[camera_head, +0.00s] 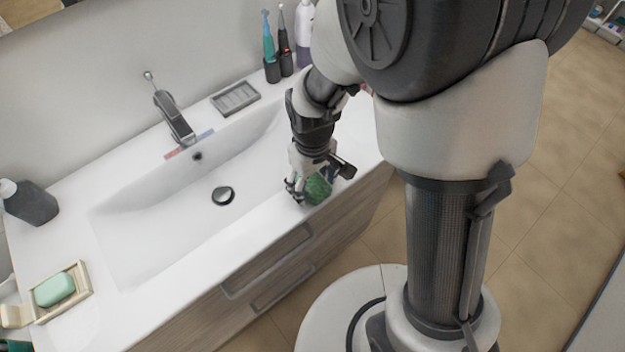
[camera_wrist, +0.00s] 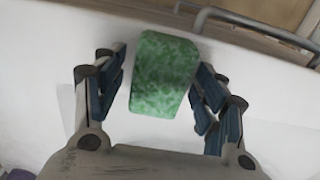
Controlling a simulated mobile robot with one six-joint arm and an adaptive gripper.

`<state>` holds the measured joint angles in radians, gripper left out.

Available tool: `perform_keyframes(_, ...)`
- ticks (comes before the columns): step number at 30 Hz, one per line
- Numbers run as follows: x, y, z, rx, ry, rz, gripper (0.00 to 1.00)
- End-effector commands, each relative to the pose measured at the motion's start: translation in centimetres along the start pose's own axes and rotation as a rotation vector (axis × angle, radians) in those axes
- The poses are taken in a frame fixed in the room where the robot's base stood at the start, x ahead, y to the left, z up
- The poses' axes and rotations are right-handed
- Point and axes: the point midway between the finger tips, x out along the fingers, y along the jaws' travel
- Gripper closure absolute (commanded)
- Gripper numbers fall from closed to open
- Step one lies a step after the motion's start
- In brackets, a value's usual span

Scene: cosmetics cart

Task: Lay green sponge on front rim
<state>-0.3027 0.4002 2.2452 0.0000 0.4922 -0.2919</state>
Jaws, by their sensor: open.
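The green sponge (camera_head: 318,190) is at the front rim (camera_head: 262,222) of the white sink, on its right part. In the wrist view the sponge (camera_wrist: 163,75) lies between my gripper's two fingers, over the white rim (camera_wrist: 60,40). My gripper (camera_head: 301,188) is over the rim right at the sponge. In the wrist view my gripper (camera_wrist: 160,95) is open, with a gap at the left finger; the right finger is very close to the sponge or touching it. The sponge's underside is hidden, but it appears to rest on the rim.
The basin (camera_head: 165,225) with its drain (camera_head: 222,196) lies left of my gripper. A faucet (camera_head: 175,118) stands behind it. A soap dish (camera_head: 75,290) with green soap is at the left front. Drawer handles (camera_head: 268,262) run below the front edge. Toothbrushes (camera_head: 270,45) stand at the back right.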

Motion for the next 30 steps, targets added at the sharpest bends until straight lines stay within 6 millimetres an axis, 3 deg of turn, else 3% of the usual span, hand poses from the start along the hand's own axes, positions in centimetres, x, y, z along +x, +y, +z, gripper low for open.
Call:
perform_keyframes(8,-1.3,0.0,-0.1,0.0,0.003,0.001,0.35)
perform_keyframes(21,-10.3,0.0,-0.1,0.0,0.004,0.001,0.35)
perform_keyframes(30,-12.4,0.0,0.0,0.001,0.0,0.0,0.35)
